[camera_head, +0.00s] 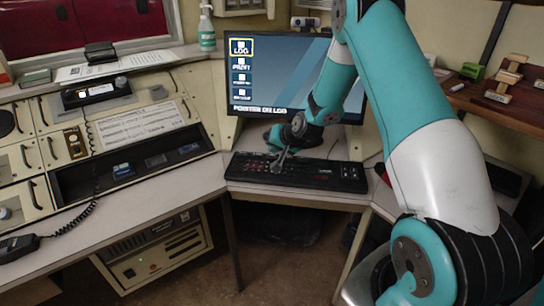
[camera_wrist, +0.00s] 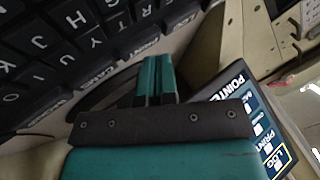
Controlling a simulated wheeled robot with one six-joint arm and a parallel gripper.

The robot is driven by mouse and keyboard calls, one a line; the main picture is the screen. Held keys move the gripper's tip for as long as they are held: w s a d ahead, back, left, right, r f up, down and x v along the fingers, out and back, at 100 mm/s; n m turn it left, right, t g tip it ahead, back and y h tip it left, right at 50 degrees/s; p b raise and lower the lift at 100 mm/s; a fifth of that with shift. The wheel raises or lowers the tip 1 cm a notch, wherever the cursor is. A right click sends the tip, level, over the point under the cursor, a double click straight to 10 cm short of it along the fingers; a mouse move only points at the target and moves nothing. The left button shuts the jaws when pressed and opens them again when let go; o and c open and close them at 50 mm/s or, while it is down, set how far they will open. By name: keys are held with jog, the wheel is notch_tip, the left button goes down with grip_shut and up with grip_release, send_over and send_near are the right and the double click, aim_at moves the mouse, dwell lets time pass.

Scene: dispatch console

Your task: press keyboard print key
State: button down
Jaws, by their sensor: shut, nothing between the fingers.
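The black keyboard (camera_head: 325,178) lies on the desk below the monitor. In the wrist view its lettered keys (camera_wrist: 40,42) fill the upper left, with a row of wide labelled keys (camera_wrist: 146,47) along the edge nearest my fingers. Those labels are small and skewed, so I cannot tell for sure which is the print key. My gripper (camera_head: 277,168) is shut and empty, pointing down at the keyboard's left half. Its teal fingers (camera_wrist: 157,62) show close beside the wide keys; contact is unclear. The monitor (camera_head: 285,75) lists LOG, framed in yellow, above PRINT, with "POINTER ON LOG" below.
The monitor's screen (camera_wrist: 240,115) also shows at the wrist view's right. A console (camera_head: 110,130) with switches and a corded handset (camera_head: 18,247) stands left. A green-white bottle (camera_head: 206,30) is at the back. A shelf with wooden stamps (camera_head: 500,85) is right.

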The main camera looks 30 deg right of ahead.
jog(key=shift+f+b, duration=0.3)
jog(key=shift+f, duration=0.05)
dwell(0.4)
jog(key=shift+r, duration=0.1)
jog(key=shift+r+p, duration=0.55)
jog(key=shift+r, duration=0.15)
jog(key=shift+r, duration=0.1)
jog(key=shift+r+p, duration=1.7)
jog(key=shift+r, duration=0.7)
notch_tip(320, 180, up, 8)
jog(key=p, duration=0.6)
send_over(274, 155)
